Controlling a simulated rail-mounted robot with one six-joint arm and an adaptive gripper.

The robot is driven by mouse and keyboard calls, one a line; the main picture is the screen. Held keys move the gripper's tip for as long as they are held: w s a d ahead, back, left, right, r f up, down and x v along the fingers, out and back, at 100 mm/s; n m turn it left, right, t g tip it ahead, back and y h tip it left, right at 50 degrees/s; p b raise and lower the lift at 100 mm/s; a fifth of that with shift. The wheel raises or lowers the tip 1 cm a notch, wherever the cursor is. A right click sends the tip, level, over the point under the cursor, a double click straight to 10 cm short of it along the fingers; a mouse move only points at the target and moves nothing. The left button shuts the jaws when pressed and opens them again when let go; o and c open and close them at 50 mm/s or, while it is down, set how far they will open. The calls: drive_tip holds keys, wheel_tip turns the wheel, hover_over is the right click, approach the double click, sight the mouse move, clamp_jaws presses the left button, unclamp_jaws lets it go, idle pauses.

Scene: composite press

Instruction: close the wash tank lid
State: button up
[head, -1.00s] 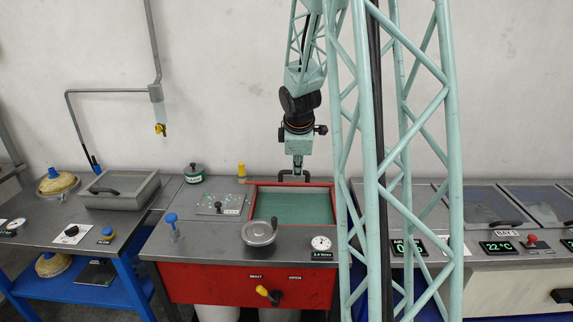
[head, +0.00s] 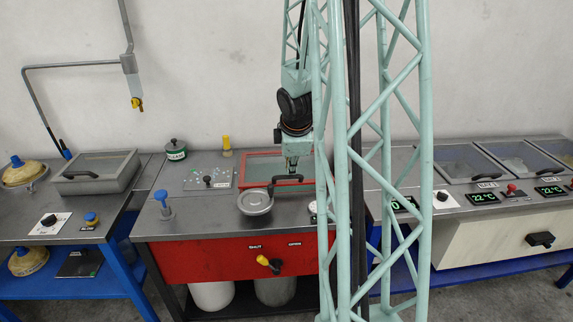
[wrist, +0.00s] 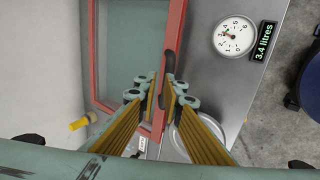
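The wash tank lid (head: 265,156) is a red-framed clear panel over the tank in the red-fronted bench. It looks flat or nearly flat; any small gap beneath its front edge cannot be made out. Its dark bar handle (head: 288,179) runs along the front edge. My gripper (head: 292,172) is at this handle. In the wrist view, the lid's pane (wrist: 130,45) and red frame fill the upper middle. There my gripper (wrist: 162,86) has its fingers on either side of the handle (wrist: 169,64) and appears shut on it; the handle's middle is hidden between the fingertips.
A blue-topped valve (head: 163,203), a green-banded pot (head: 176,149) and a yellow-topped post (head: 227,146) are to the left. A dial gauge (wrist: 234,36) is on the right.

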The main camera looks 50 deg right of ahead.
drive_tip(key=o, duration=0.5)
drive_tip(key=shift+s+d, duration=0.1)
drive_tip(key=shift+r, duration=0.35)
drive_tip(key=shift+v, duration=5.7)
drive_tip(key=shift+s+f, duration=0.1)
drive_tip(key=shift+s, duration=0.05)
